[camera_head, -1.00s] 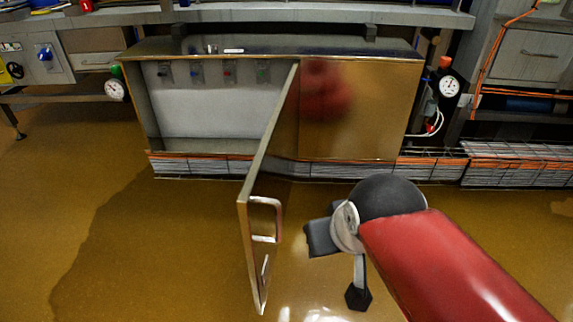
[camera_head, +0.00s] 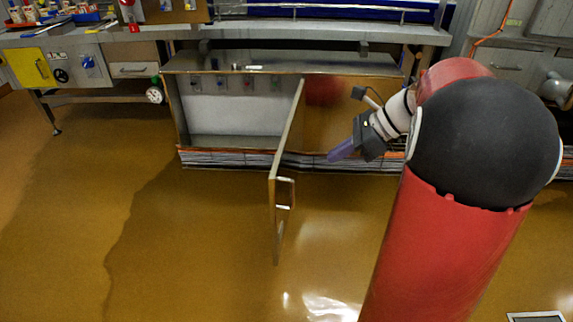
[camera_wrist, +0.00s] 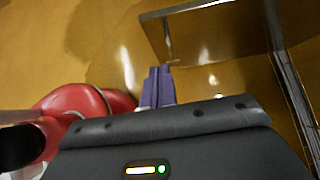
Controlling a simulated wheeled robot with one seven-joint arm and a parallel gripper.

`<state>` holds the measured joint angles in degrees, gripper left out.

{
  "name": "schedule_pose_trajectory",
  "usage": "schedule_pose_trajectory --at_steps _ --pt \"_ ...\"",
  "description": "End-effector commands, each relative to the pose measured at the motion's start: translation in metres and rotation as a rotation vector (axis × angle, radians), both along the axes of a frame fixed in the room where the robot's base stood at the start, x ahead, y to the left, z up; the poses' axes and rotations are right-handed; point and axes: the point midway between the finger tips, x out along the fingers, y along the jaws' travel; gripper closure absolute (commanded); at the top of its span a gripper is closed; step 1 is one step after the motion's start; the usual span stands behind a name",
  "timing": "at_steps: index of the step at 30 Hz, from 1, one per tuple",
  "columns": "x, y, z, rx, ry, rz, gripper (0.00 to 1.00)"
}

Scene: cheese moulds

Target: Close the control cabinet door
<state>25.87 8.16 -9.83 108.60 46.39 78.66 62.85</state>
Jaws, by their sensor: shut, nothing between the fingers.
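The control cabinet (camera_head: 350,66) is a low metal box under the bench. Its door (camera_head: 286,165) stands wide open, sticking out from the cabinet's middle towards me, and shows a bar handle (camera_head: 285,192) on its right face. The left half of the cabinet is open to view. My gripper (camera_head: 336,155) is to the right of the door, in front of the cabinet's right half, shut and empty. In the wrist view the purple fingers (camera_wrist: 158,86) are together, and the door (camera_wrist: 220,30) shows beyond them, apart from the fingertips.
A cable tray (camera_head: 230,158) runs along the cabinet's foot. A bench (camera_head: 320,33) stands above the cabinet. A table with a yellow panel (camera_head: 33,67) is at the far left. The floor left of the door is clear.

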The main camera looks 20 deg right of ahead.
Motion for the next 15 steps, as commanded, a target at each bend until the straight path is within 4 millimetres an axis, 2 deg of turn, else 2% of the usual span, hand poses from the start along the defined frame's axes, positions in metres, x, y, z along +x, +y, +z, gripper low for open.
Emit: schedule_pose_trajectory --at_steps 5,15 --pt "0.006 0.009 -0.012 0.012 0.009 -0.009 1.00" --pt "0.026 0.055 -0.063 0.010 0.009 -0.005 1.00"
